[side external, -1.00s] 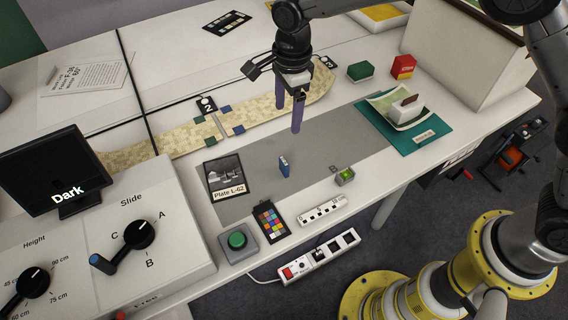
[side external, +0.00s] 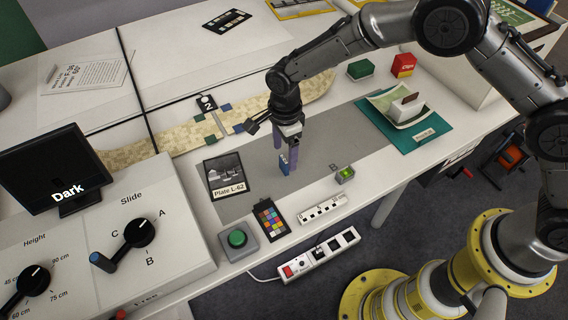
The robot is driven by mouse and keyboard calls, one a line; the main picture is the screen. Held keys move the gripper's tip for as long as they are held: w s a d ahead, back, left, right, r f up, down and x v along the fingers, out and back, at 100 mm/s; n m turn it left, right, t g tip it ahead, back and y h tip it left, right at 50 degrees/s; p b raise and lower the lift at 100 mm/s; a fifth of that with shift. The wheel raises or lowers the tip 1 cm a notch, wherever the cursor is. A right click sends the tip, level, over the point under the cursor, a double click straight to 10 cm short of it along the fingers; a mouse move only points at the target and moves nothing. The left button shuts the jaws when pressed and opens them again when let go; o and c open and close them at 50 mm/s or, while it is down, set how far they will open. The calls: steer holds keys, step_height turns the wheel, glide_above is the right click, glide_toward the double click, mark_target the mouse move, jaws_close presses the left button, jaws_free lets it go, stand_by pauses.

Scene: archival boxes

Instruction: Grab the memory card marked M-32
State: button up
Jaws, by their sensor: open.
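A small blue upright piece (side external: 283,167), which may be the memory card, stands on the grey mat (side external: 325,150). Its marking is too small to read, so I cannot confirm M-32. My gripper (side external: 287,165) points down over it with its purple fingers apart. The fingertips are low, close to the mat, and partly cover the blue piece. I cannot tell whether either finger touches it.
A photo marked Plate L-62 (side external: 226,178) lies to the left. A small device with a green light (side external: 345,175) is to the right. The mat between is clear.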

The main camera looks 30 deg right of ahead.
mark_target(284, 159)
step_height(284, 159, down, 4)
steer(key=shift+w+r, duration=0.1)
steer(key=shift+c, duration=0.3)
jaws_close()
steer(key=shift+r, duration=0.1)
